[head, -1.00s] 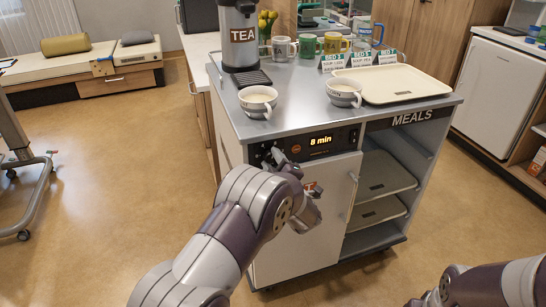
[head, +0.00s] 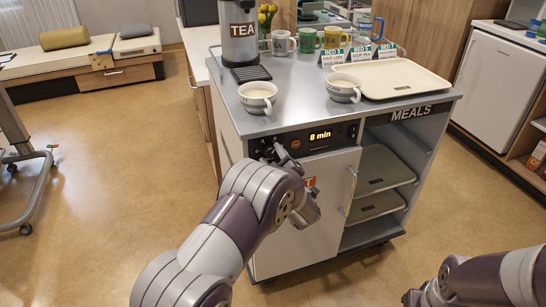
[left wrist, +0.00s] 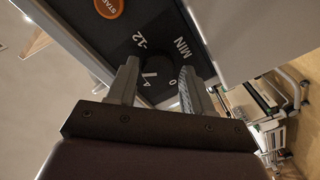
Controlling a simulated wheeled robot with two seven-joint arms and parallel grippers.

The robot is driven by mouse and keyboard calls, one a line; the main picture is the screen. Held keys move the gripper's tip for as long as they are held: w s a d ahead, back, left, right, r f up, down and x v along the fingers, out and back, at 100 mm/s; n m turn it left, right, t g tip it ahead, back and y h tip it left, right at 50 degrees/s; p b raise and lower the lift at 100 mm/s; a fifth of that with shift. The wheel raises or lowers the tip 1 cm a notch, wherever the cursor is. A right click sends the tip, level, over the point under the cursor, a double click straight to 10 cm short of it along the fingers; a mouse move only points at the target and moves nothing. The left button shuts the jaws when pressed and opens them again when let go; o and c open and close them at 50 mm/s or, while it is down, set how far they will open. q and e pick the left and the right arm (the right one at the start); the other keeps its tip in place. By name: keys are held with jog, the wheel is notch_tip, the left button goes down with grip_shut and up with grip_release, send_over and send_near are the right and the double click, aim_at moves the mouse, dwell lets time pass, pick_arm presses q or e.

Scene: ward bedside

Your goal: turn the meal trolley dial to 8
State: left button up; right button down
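The meal trolley (head: 300,230) stands ahead, and its lit display (head: 320,136) reads "8 min". My left gripper (head: 272,150) is at the left end of the control panel, over the dial, which it mostly hides in the head view. In the left wrist view its two fingers (left wrist: 157,82) stand apart on either side of the dark dial (left wrist: 154,64). The marks 12, 4, 0 and MIN show around it. I cannot tell whether the fingers touch the dial. My right gripper (head: 415,298) is at the bottom right edge, away from the trolley, its fingers unclear.
An orange start button (left wrist: 108,6) is beside the dial. On the trolley top are two bowls (head: 258,103) (head: 343,92), a cream tray (head: 400,82), a tea urn (head: 239,40) and several mugs.

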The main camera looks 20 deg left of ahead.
pick_arm(q)
jog(key=shift+o, duration=0.6)
jog(key=shift+r, duration=0.1)
jog(key=shift+d, duration=0.1)
jog(key=p+v, duration=0.1)
jog(key=v, duration=1.1)
jog(key=shift+s+d, duration=0.15)
jog(key=shift+s, duration=0.1)
